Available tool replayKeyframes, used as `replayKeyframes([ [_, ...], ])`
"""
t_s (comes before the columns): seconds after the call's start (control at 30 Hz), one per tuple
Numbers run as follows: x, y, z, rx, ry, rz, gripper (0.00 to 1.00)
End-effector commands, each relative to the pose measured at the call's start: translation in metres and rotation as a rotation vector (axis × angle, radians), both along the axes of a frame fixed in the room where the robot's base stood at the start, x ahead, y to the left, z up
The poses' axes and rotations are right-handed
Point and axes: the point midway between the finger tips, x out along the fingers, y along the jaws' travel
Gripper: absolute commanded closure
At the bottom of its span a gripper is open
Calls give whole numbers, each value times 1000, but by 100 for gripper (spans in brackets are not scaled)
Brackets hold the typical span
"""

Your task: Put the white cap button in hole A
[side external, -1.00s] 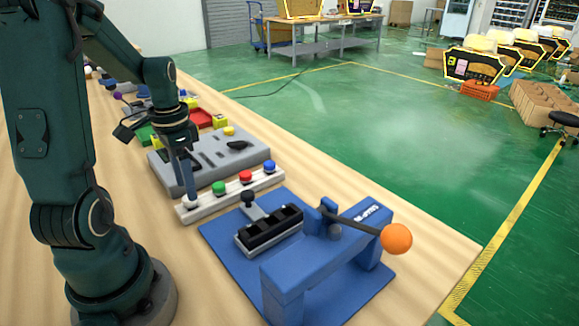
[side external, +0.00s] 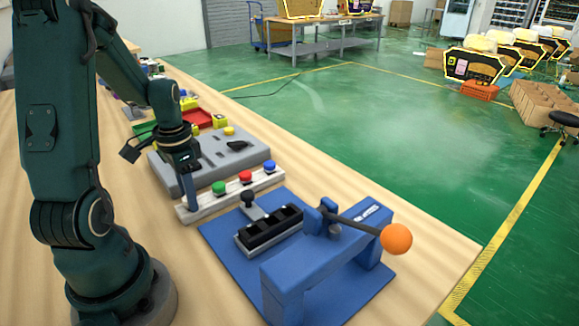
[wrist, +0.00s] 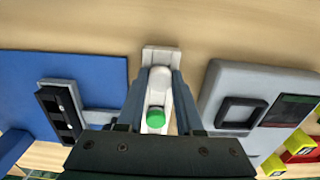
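The white cap button (wrist: 160,76) sits at one end of a white rack strip (side external: 228,194), in line with the green button (wrist: 155,118). My gripper (wrist: 161,72) points down over that end, with one finger on each side of the white cap. The fingers look apart, and I cannot tell whether they touch the cap. In the side view my gripper (side external: 190,205) is low at the rack, and the cap is hidden behind the fingers. A black block with several openings (side external: 270,229) sits on the blue press base (side external: 222,240). No hole letter is legible.
Red (side external: 245,177) and blue (side external: 269,166) buttons stand farther along the rack. The blue press has a lever with an orange ball (side external: 396,239). A grey panel (side external: 215,168) stands close behind the rack. Bare wood lies on the arm side.

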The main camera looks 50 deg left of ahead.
Motion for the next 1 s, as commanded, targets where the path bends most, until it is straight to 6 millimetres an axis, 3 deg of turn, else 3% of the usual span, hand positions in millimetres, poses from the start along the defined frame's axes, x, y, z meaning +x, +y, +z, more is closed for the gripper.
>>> replayKeyframes([
  [0.37, 0, 0, 1, 1, -1, 0, 100],
  [1.0, 1, 1, 30, 2, -2, 0, 100],
])
